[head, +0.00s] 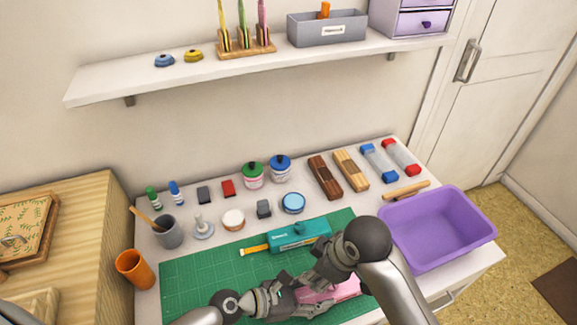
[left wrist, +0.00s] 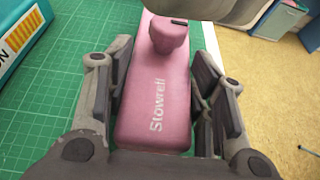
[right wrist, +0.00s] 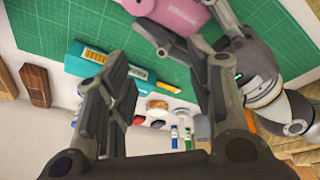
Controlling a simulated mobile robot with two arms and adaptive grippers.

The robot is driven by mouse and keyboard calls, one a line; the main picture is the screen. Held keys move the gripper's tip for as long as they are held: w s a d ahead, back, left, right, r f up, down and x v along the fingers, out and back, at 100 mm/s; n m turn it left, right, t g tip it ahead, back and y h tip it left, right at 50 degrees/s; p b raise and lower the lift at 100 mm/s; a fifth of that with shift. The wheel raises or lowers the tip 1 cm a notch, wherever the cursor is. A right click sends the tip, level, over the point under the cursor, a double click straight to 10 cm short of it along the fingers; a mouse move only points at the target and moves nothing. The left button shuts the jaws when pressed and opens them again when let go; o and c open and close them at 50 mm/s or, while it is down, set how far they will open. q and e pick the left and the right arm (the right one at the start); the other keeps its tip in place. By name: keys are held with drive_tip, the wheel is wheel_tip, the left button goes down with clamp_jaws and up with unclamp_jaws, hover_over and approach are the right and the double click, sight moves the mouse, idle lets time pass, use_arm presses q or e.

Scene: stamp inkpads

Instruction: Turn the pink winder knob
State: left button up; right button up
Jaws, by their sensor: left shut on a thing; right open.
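A pink winder body (left wrist: 155,95) with white lettering lies on the green cutting mat. Its pink knob (left wrist: 168,33) stands up near its far end in the left wrist view. My left gripper (left wrist: 158,60) is shut on the pink winder, one finger on each side of its body. In the head view the pink winder (head: 340,290) is partly hidden by my arms. My right gripper (right wrist: 155,75) is open and empty. It is above the mat, close to my left gripper; the pink body (right wrist: 172,14) shows past it. The knob is not clear in the head view.
A teal tape tool (head: 300,235) lies on the green mat (head: 190,280) behind my grippers. A purple bin (head: 395,255) stands at the right. Ink jars, stamps, blocks and a grey cup (head: 168,232) line the back and left. An orange cup (head: 135,268) stands at the left edge.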

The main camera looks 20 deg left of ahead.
drive_tip(key=s+d+m+t+h, duration=0.25)
drive_tip(key=d+m, duration=0.25)
drive_tip(key=m, duration=0.7)
drive_tip(key=x, duration=0.7)
drive_tip(key=shift+w+a, duration=0.15)
drive_tip(key=shift+a, duration=0.1)
drive_tip(key=n, duration=0.1)
drive_tip(key=n+y, duration=0.1)
drive_tip(key=shift+d+r+n+g, duration=0.1)
drive_tip(key=shift+r+n+g, duration=0.05)
drive_tip(key=shift+n+g, duration=0.15)
drive_tip(key=w+v, duration=0.1)
drive_tip(key=v, duration=1.1)
drive_tip(key=w+a+r+n+t+y, duration=0.5)
drive_tip(key=w+a+r+n+t, duration=0.3)
drive_tip(key=w+a+r+n, duration=0.3)
drive_tip(key=shift+w+a+r+n, duration=0.5)
drive_tip(key=shift+a+r, duration=1)
drive_tip(key=shift+a, duration=0.95)
